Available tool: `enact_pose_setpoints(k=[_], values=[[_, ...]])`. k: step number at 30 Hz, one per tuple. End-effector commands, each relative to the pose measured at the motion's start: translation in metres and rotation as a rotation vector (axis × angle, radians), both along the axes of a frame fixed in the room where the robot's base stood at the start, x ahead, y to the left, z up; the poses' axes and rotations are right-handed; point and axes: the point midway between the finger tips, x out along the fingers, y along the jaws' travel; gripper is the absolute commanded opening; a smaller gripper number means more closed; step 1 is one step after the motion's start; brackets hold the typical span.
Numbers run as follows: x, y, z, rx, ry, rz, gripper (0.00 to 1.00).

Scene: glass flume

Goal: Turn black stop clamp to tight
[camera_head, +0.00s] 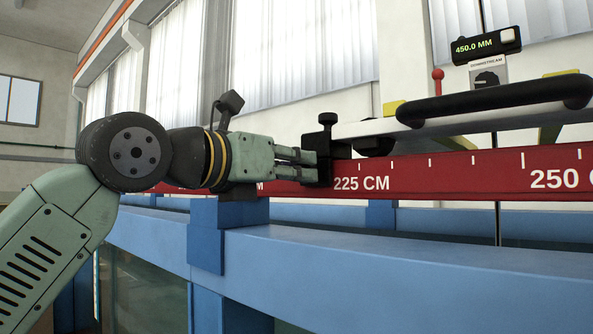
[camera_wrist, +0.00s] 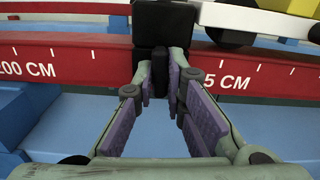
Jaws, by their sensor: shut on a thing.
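The black stop clamp (camera_head: 325,143) sits on the red rail (camera_head: 361,183) just left of the 225 CM mark, with a knob on a stem standing up from its top. In the wrist view the clamp's black block (camera_wrist: 163,22) is at the top middle. My gripper (camera_head: 303,161) reaches the clamp from the left in the head view. In the wrist view its fingertips (camera_wrist: 161,82) are closed around a narrow dark part at the clamp's front. The fingers hide much of that part, and its turn position cannot be told.
A carriage with a black handle (camera_head: 495,101) stands on the rail right of the clamp. A display reading 450.0 MM (camera_head: 482,46) and a red-knobbed lever (camera_head: 438,80) are above it. The blue flume beam (camera_head: 400,262) runs below the rail.

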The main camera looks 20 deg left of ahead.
Motion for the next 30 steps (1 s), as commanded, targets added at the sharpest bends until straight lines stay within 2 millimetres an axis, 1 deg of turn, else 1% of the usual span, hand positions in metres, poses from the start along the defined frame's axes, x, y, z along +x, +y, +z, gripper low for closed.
enact_pose_setpoints(k=[6, 13, 30], values=[[0.0, 0.0, -0.0002, 0.132, -0.048, 0.0, 0.0], [0.0001, 0.0003, -0.0001, 0.217, -0.078, 0.0, 0.0], [0.0001, 0.0004, 0.0, 0.25, -0.091, 0.001, 0.0]])
